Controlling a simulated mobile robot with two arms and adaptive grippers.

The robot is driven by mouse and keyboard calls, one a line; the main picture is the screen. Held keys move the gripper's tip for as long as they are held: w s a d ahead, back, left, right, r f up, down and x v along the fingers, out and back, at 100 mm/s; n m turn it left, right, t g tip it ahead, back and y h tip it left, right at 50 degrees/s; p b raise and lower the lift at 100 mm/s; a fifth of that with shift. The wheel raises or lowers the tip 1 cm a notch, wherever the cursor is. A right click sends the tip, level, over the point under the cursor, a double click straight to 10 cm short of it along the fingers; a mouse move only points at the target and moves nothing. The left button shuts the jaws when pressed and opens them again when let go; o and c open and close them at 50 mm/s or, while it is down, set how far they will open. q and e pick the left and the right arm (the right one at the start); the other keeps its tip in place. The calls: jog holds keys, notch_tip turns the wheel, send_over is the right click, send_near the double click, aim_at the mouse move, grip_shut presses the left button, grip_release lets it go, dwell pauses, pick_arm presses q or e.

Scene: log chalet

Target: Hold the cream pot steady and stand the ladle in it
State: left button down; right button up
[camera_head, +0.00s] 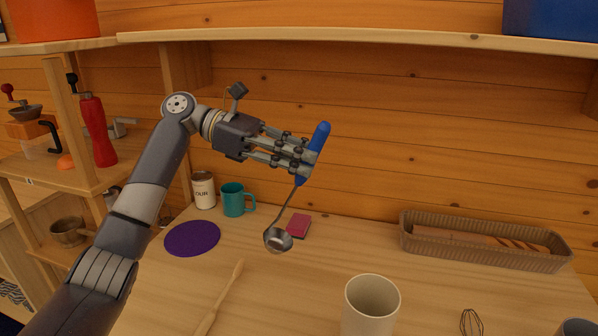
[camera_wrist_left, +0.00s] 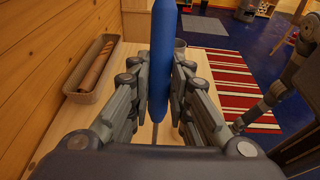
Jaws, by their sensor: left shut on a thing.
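The ladle (camera_head: 319,137) has a blue handle and a metal bowl (camera_head: 278,241). My left gripper (camera_head: 305,162) is shut on the handle and holds the ladle in the air, tilted, with its bowl low and to the left. The blue handle (camera_wrist_left: 163,50) also stands between my left fingers (camera_wrist_left: 160,88) in the left wrist view. The cream pot (camera_head: 370,306) stands upright on the table at the front, below and to the right of the ladle. Its base is cut off by the frame. My right gripper does not show clearly in either view.
A wicker tray (camera_head: 480,257) with a rolling pin stands at the right. A teal mug (camera_head: 233,200), a labelled tin (camera_head: 203,190), a purple mat (camera_head: 192,239) and a red sponge (camera_head: 298,226) lie towards the back. A wooden utensil (camera_head: 224,302) and whisk (camera_head: 471,323) lie in front.

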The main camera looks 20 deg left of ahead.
pick_arm(q)
jog(key=s+d+r+h, duration=0.4)
jog(key=s+d+r, duration=0.5)
jog(key=d+r, duration=0.4)
notch_tip(320, 180, down, 5)
jog(key=shift+a+f, duration=0.1)
jog(key=shift+a, duration=0.05)
jog(key=shift+s, duration=0.1)
